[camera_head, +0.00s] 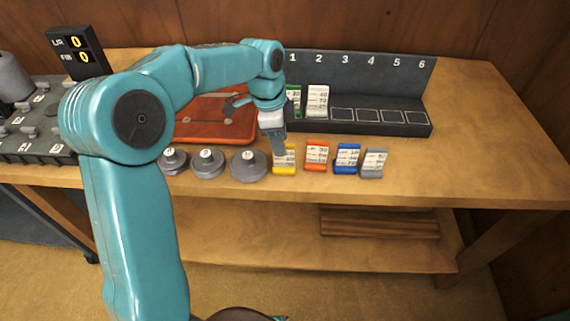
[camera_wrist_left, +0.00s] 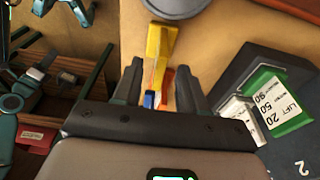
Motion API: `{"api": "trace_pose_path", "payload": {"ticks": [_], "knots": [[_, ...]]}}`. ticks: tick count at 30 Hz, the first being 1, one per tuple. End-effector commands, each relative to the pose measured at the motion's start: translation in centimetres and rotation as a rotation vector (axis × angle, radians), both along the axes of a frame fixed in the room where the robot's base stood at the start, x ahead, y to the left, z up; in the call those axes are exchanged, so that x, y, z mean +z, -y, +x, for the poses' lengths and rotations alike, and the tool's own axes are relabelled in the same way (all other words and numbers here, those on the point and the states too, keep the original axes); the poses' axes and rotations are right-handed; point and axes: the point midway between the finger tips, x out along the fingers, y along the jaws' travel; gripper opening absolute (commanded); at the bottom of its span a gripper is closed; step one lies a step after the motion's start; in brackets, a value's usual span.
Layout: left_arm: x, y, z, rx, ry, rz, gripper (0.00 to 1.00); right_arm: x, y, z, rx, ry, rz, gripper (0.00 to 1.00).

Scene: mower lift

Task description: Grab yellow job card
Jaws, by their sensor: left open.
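The yellow job card (camera_head: 287,169) stands on the bench at the left end of a row of cards. My left gripper (camera_head: 279,150) points down over it and covers part of it in the head view. In the left wrist view the yellow card (camera_wrist_left: 160,42) shows edge-on, in line with the gap between the open fingers of the left gripper (camera_wrist_left: 158,75). The fingers appear apart from the card; how deep it sits between them I cannot tell. My right gripper is not in view.
Orange (camera_head: 317,157), blue (camera_head: 347,159) and grey (camera_head: 374,163) cards stand to the right. Grey round weights (camera_head: 248,166) stand close on the left. Behind is a numbered rack (camera_head: 405,112) holding a green card (camera_head: 294,98) and a white card (camera_head: 317,100).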

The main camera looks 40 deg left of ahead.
Motion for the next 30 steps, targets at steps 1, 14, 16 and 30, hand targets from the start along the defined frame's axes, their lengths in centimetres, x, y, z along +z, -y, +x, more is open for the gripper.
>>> {"api": "trace_pose_path", "payload": {"ticks": [1,14,16,30], "knots": [[-0.4,0.1,0.1,0.0,0.0,0.0,0.41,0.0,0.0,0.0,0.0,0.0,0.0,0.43],[-5.6,0.8,0.9,-0.001,-0.001,0.0,0.41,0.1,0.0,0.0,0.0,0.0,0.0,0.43],[-5.9,0.8,1.0,-0.001,0.001,0.001,0.41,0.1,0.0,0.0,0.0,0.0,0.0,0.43],[-5.8,0.8,1.0,-0.002,0.002,0.0,0.0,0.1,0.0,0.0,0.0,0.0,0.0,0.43]]}}
